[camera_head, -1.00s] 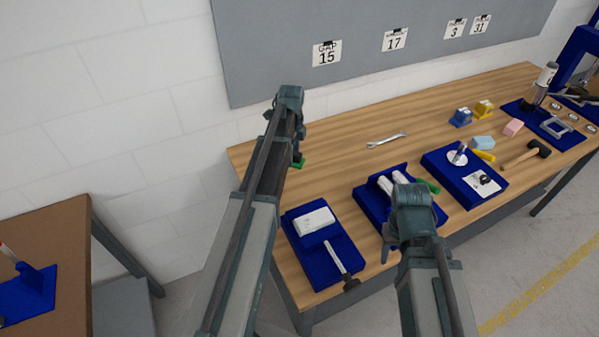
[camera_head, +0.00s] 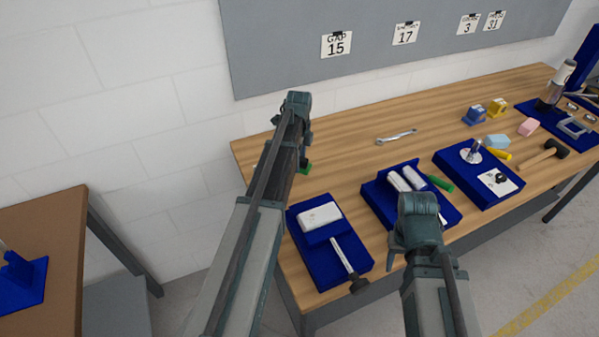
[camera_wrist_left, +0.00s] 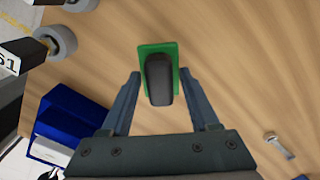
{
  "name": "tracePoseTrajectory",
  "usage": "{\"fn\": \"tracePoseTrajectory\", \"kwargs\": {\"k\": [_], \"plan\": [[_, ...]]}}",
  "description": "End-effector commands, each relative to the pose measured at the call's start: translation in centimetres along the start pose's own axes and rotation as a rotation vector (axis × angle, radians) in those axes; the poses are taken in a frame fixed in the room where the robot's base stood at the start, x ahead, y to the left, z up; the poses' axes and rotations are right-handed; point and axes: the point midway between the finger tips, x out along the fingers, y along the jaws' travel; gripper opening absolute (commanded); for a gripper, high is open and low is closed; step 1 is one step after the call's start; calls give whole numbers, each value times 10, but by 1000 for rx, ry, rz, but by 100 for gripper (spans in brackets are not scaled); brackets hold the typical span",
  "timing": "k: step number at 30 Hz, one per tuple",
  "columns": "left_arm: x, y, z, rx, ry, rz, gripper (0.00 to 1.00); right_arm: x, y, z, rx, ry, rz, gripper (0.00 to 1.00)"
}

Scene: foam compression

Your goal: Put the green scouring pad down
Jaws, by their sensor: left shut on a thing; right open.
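The green scouring pad (camera_wrist_left: 147,58) shows in the left wrist view, a flat green rectangle with a black grip on top. In the head view only a bit of the pad's green (camera_head: 306,170) shows beside my left gripper (camera_head: 303,150), over the back left of the bench (camera_head: 350,155). My right gripper (camera_head: 418,225) is open above the bench's front edge; its fingers are mostly hidden.
A blue tray with a white block (camera_head: 320,216) is in front of my left gripper. A blue tray with white rollers (camera_head: 376,206) and a green-handled tool (camera_head: 440,184) stand right of it. A wrench (camera_head: 396,137) lies behind. Bare wood lies between the pad and the wrench.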

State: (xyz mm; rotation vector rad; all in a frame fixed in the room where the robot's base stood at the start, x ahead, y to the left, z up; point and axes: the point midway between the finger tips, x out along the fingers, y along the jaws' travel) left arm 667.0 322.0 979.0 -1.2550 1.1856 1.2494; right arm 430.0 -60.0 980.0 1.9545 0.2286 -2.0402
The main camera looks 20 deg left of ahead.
Motion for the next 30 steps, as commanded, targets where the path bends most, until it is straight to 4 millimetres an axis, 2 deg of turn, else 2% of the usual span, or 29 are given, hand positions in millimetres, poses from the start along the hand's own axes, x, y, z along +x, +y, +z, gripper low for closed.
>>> {"fn": "tracePoseTrajectory", "kwargs": {"k": [4,12,20,25,26,30], "plan": [[8,0,0,0,0,0,9,8,-1,0,0,0,0,50],[38,0,0,0,0,0,9,38,-4,-2,0,0,0,50],[36,0,0,0,0,0,9,36,-3,-2,0,0,0,50],[41,0,0,0,0,0,9,41,-4,-2,0,0,0,50],[39,0,0,0,0,0,67,39,-4,-2,0,0,0,50],[39,0,0,0,0,0,91,39,-4,-2,0,0,0,50]]}}
